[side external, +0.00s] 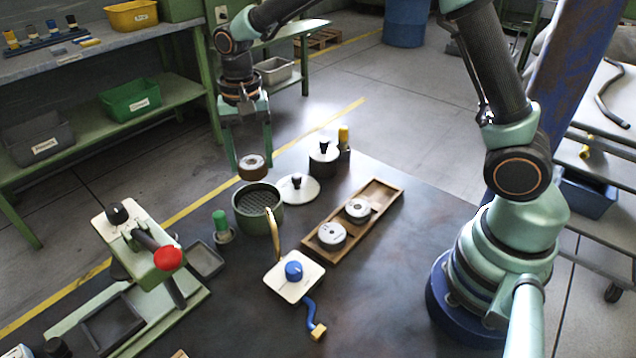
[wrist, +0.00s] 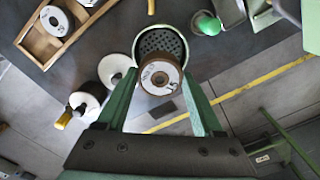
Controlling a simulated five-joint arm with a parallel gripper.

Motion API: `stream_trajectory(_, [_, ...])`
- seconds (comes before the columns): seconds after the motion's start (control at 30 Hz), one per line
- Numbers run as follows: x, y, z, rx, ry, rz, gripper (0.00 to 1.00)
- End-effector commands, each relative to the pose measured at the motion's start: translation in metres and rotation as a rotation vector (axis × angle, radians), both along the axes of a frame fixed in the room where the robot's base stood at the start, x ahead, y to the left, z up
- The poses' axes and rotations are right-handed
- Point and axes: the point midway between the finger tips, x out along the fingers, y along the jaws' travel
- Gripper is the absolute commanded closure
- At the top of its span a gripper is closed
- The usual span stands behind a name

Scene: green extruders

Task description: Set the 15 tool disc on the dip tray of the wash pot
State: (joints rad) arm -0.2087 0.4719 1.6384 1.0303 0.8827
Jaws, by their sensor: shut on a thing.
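My gripper (side external: 251,160) is shut on a tool disc (side external: 252,168) with a brown side and a pale top. In the wrist view the disc (wrist: 160,76) sits between the two green fingers (wrist: 162,98), with dark markings too small to read surely. The wash pot (side external: 259,220) is a dark green round pot, open at the top. Its perforated dip tray (side external: 255,202) shows inside, empty. The held disc hangs above and behind the pot in the side view. In the wrist view it covers the near part of the pot and tray (wrist: 160,40).
A white lid (side external: 299,190) with a black knob lies right of the pot. A wooden tray (side external: 377,197) holds two more discs. A curved brass pipe (side external: 272,235) stands close in front of the pot. A green-capped item (side external: 220,222) stands left, near the red-knobbed press (side external: 150,250).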

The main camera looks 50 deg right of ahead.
Motion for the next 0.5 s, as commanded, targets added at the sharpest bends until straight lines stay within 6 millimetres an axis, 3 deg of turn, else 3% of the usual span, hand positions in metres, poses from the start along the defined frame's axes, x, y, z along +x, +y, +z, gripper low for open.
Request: stream_trajectory(0.5, [0.0, 0.001, -0.043, 0.0, 0.001, 0.002, 1.0])
